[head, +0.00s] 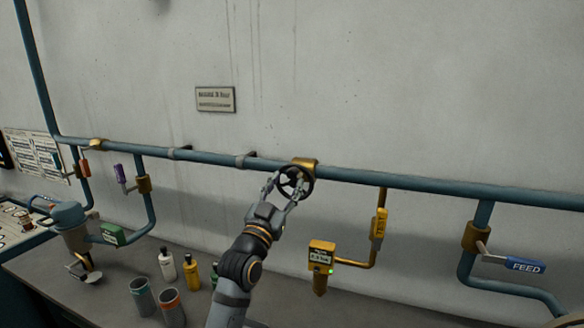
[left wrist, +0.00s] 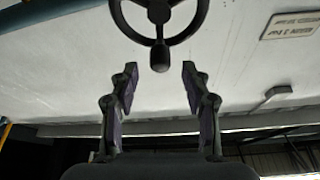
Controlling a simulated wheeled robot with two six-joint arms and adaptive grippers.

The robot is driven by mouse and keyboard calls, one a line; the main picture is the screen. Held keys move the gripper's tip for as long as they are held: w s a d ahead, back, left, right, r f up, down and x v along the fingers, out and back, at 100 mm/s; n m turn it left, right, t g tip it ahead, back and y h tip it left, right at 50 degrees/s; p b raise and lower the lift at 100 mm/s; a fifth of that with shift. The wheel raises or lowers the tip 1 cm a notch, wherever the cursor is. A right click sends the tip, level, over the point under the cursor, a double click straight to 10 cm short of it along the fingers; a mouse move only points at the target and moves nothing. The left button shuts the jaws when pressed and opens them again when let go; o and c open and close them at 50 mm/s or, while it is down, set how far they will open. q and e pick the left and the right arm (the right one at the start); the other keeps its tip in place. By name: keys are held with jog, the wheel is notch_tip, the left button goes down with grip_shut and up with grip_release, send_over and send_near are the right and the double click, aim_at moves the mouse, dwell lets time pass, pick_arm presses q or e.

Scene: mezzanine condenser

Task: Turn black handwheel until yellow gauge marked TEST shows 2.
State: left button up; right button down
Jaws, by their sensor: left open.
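The black handwheel (head: 297,181) sits on a brass fitting on the long blue pipe. In the left wrist view its dark rim and spokes (left wrist: 160,15) show at the top edge, with a knob (left wrist: 160,57) at the rim. My left gripper (head: 284,190) is open in front of the wheel. In the wrist view its fingertips (left wrist: 160,68) stand apart on either side of the knob, with no contact visible. The yellow gauge (head: 321,254) hangs at the right with a small display, too small to read surely, and a green light. A yellow handle (head: 379,224) reads TEST. My right gripper is not in view.
A blue FEED handle (head: 522,264) is at the right. Purple (head: 120,174), orange (head: 85,168) and green (head: 113,234) handles are at the left. Cups (head: 143,296) and bottles (head: 190,270) stand on the bench below. The wall above the pipe holds a plaque (head: 215,99).

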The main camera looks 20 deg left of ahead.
aim_at(290, 177)
pick_arm(q)
jog(key=p+x, duration=0.1)
jog(key=x, duration=0.3)
jog(key=shift+w+r, duration=0.1)
jog(key=shift+w, duration=0.2)
